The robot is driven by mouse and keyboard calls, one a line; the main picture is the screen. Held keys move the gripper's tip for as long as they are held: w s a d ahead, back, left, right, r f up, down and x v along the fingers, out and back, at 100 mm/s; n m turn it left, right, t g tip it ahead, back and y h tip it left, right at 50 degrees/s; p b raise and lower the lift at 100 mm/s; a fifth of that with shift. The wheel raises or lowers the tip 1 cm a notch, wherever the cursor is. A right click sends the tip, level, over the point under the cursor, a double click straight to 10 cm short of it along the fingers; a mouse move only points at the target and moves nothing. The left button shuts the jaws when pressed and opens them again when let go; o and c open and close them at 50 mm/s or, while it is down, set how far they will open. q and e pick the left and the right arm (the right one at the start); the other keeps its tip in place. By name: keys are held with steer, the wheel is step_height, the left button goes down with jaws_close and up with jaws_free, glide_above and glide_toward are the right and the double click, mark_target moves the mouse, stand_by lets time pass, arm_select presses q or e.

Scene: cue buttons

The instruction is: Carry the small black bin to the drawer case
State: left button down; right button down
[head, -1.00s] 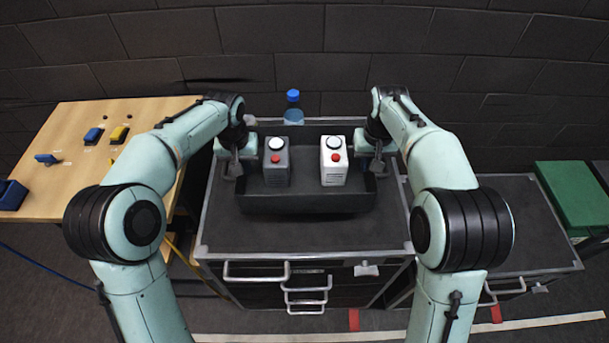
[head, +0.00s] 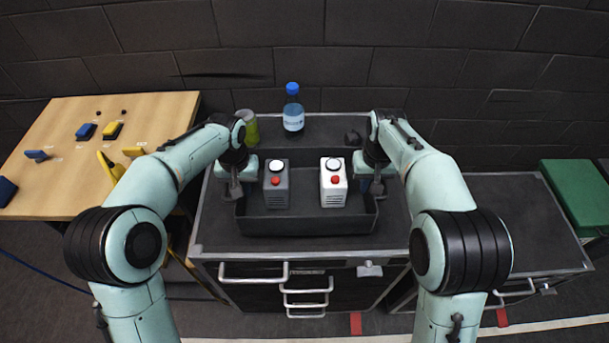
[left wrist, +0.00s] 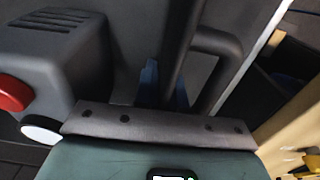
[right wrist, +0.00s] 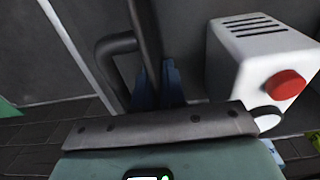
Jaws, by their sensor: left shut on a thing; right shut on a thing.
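The small black bin (head: 305,224) is over the top of the dark drawer case (head: 320,242); I cannot tell whether it touches it. It looks level. In it stand a grey box (head: 276,190) and a white box (head: 333,190), each with a red button in front and a pale button on top. My left gripper (head: 233,190) is shut on the bin's left handle, and my right gripper (head: 377,188) on its right handle. Blue fingertips at the handles show in the left wrist view (left wrist: 163,88) and the right wrist view (right wrist: 159,88).
A blue-capped bottle (head: 293,114) and a green can (head: 248,127) stand on the case top behind the bin. A wooden table (head: 60,130) with blue and yellow items is at the left. A lower dark cabinet (head: 500,225) and a green box (head: 575,195) are at the right.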

arm_select(q)
steer(key=shift+s+f, duration=0.2)
steer(key=shift+f, duration=0.35)
arm_select(e)
steer(key=shift+s+f, duration=0.15)
steer(key=shift+f, duration=0.4)
arm_select(q)
steer(key=c, duration=1.5)
jaws_free()
steer(key=shift+f, duration=0.1)
arm_select(e)
steer(key=c, duration=1.5)
jaws_free()
steer(key=shift+f, duration=0.1)
arm_select(q)
steer(key=shift+o, duration=1.4)
steer(key=shift+s, duration=0.1)
arm_select(e)
steer(key=shift+o, duration=1.4)
steer(key=shift+s, duration=0.1)
arm_select(q)
steer(key=shift+r, duration=0.2)
